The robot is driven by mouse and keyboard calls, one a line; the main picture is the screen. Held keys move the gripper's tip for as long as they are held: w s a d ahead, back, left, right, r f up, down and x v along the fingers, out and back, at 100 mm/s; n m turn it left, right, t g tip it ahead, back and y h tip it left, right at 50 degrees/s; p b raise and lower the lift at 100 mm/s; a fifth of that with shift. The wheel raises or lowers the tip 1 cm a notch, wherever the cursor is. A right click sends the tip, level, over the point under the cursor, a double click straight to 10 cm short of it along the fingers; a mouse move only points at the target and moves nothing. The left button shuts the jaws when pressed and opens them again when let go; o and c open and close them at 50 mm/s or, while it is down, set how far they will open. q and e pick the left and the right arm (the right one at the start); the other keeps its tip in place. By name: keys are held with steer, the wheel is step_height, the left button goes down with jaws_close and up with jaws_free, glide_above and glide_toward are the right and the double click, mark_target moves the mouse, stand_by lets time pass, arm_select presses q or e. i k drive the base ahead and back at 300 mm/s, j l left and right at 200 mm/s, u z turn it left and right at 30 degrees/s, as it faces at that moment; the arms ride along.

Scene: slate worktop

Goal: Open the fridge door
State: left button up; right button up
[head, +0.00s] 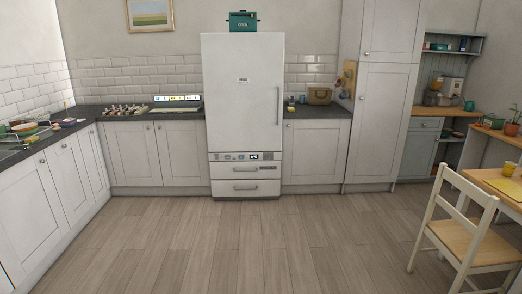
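The white fridge (243,95) stands against the back wall at the middle of the head view, between two base cupboards. Its tall upper door looks shut. A vertical bar handle (277,106) runs down the right side of that door. Below the door is a panel with a small dark display (254,156), and under it are drawers with horizontal handles (246,187). Neither of my grippers shows in the head view.
Open wooden floor (230,245) lies in front of the fridge. Base cupboards (60,185) with a cluttered worktop run along the left. A tall cabinet (383,110) stands right of the fridge. A white chair (465,230) and a table (500,184) stand at the right. A green box (243,21) sits on the fridge.

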mark_target(243, 73)
steer(key=i, duration=5.05)
steer(key=i+z, duration=0.25)
steer(key=i, duration=0.15)
steer(key=i+j+z, duration=0.3)
steer(key=i+l, duration=0.1)
